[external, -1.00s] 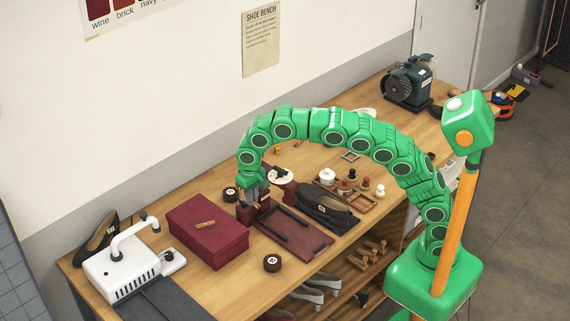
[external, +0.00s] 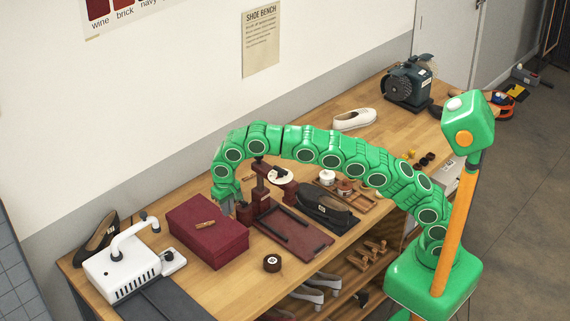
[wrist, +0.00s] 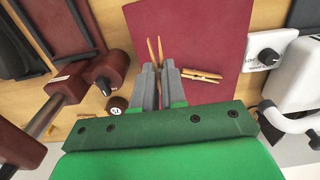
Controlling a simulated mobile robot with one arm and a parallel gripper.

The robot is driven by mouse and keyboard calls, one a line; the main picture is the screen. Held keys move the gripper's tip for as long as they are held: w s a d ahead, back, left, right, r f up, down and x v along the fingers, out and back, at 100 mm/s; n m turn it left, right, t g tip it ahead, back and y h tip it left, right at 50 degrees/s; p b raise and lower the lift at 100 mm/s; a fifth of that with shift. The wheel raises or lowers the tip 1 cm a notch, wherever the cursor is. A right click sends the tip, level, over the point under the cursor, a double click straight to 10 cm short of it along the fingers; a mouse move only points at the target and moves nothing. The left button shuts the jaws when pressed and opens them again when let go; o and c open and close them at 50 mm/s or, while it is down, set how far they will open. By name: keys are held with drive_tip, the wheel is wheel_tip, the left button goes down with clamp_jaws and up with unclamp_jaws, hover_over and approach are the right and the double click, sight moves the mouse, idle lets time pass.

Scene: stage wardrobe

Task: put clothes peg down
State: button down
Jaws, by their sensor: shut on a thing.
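My gripper (external: 229,206) is beside the back right edge of the dark red box (external: 210,243), between it and the dark red press. In the wrist view my gripper (wrist: 160,75) is shut on a wooden clothes peg (wrist: 154,50), whose two legs stick out past the fingertips. The held peg cannot be made out in the external view. A second clothes peg (external: 205,224) lies on the box lid; it also shows in the wrist view (wrist: 202,75), right of my fingers. The lid (wrist: 195,30) spreads beyond the fingertips there.
The dark red press (external: 262,190) stands close right of my gripper. A white machine (external: 122,272) with a curved arm is left of the box. Bench is bare behind the box.

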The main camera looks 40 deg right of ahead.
sight(224, 225)
drive_tip(key=shift+w+a+f, duration=0.25)
drive_tip(key=shift+w+f, duration=0.05)
drive_tip(key=shift+f, duration=0.15)
drive_tip(key=shift+w+a+f, duration=0.2)
drive_tip(key=shift+w+f, duration=0.1)
drive_tip(key=shift+f, duration=0.15)
drive_tip(key=shift+w+a+f, duration=0.1)
drive_tip(key=shift+w+f, duration=0.05)
drive_tip(key=shift+f, duration=1.55)
drive_tip(key=shift+f, duration=0.15)
drive_tip(key=c, duration=1.2)
unclamp_jaws()
